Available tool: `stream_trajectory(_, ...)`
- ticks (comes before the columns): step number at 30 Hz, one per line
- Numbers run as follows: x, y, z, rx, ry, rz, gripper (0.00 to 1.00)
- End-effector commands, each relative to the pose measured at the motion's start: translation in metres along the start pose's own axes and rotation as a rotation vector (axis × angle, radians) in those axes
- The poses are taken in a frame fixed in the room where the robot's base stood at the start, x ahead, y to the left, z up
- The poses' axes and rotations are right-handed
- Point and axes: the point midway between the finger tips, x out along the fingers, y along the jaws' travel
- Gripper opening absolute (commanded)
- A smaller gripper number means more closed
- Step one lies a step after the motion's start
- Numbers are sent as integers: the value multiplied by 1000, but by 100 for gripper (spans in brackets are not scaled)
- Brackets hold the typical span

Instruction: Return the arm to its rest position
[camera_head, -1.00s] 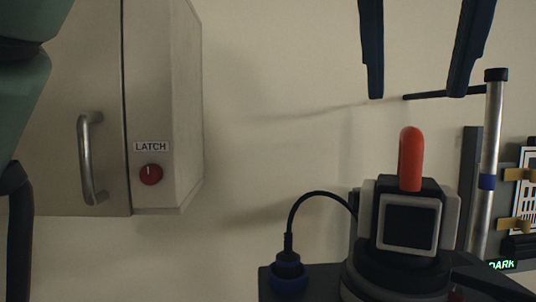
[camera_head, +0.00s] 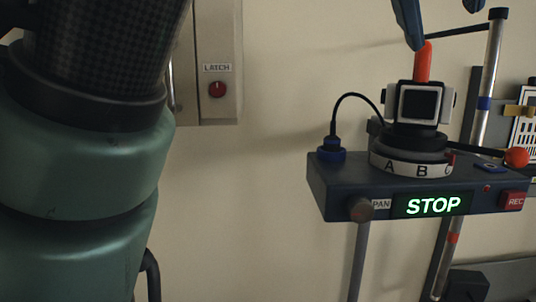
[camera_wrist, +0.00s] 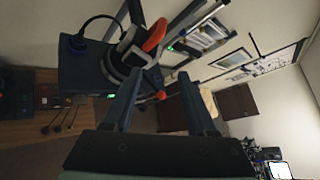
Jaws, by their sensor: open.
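My gripper shows in the wrist view (camera_wrist: 160,77) with its two dark blue fingers apart and nothing between them. In the head view one blue finger reaches down from the top edge, its tip overlapping the top of an orange upright handle (camera_head: 423,66); I cannot tell whether they touch. The handle stands on a camera-like block (camera_head: 418,102) on a round base marked A, B and C. In the wrist view the orange handle (camera_wrist: 155,35) lies beyond the fingertips. My green arm fills the left of the head view.
The block's dark box (camera_head: 335,190) has a PAN knob (camera_head: 361,210), a lit STOP display (camera_head: 434,205) and a red REC button (camera_head: 512,201). A metal pole (camera_head: 489,80) and an orange ball (camera_head: 516,158) are at the right. A cabinet with a LATCH knob (camera_head: 217,89) is behind my arm.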

Motion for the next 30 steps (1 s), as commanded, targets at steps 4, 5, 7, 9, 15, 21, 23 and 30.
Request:
stream_trajectory(4,27,15,-10,-354,-115,-202,57)
stream_trajectory(5,30,19,-10,-439,-139,-251,57)
stream_trajectory(7,35,28,-12,-641,-189,-372,57)
stream_trajectory(9,37,41,-13,-838,-231,-498,57)
stream_trajectory(15,24,96,-30,-1347,-309,-878,57)
stream_trajectory(21,-8,160,-67,-1701,-328,-1273,57)
stream_trajectory(23,-18,175,-79,-1761,-322,-1373,57)
stream_trajectory(30,-47,202,-108,-1852,-287,-1598,57)
